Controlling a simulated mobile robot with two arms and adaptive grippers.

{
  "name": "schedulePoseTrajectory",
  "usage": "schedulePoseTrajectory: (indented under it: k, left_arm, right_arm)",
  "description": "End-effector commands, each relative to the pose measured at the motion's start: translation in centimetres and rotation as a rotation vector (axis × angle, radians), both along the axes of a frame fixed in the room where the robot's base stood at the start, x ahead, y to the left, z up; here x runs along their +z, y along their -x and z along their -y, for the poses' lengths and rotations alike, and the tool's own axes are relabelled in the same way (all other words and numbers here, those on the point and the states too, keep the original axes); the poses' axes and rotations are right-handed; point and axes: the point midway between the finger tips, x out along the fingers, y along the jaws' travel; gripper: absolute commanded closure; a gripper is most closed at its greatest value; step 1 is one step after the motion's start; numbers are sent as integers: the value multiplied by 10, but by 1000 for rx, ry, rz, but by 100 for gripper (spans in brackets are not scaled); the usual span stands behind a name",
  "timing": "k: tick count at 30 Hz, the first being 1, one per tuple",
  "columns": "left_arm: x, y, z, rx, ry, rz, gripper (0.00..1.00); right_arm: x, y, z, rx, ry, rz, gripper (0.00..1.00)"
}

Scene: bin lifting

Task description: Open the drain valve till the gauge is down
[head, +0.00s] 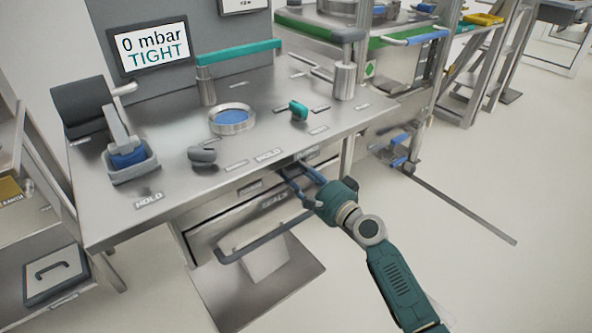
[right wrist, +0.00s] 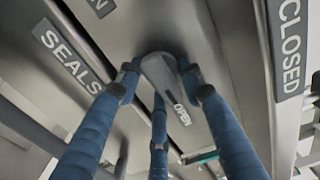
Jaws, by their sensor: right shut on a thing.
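The gauge (head: 154,47) is a screen on the back panel in the head view and reads "0 mbar TIGHT". My right gripper (head: 292,172) is at the bench's front edge, its fingers partly under it. In the right wrist view my right gripper (right wrist: 160,92) has its blue fingers closed around a grey lever (right wrist: 163,75), which I take for the drain valve's handle. An "OPEN" label (right wrist: 182,115) shows by the lever's lower end, and a "CLOSED" label (right wrist: 290,42) is to the right. The lever is hidden in the head view. My left gripper is out of view.
The steel bench (head: 160,212) carries a round blue-centred port (head: 232,120), a grey knob (head: 203,157), a teal knob (head: 298,110) and a teal bar (head: 238,51). A drawer labelled "SEALS" (head: 272,200) is below the gripper.

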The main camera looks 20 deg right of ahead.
Motion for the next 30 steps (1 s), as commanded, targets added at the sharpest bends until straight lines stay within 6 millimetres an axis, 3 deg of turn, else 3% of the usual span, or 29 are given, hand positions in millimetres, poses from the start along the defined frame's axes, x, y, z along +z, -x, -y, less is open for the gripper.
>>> schedulePoseTrajectory:
  k: [12,13,14,24,30]
  left_arm:
    - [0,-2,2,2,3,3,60]
    - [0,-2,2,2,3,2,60]
    - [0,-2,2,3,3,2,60]
    - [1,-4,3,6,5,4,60]
    - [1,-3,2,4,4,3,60]
  right_arm:
    - [-1,-1,6,-13,-1,0,88]
    - [-1,-1,6,-13,-1,-1,56]
    - [-1,-1,6,-12,-1,0,52]
    - [-1,3,3,-5,-1,-3,52]
    - [-3,30,13,-5,0,-4,52]
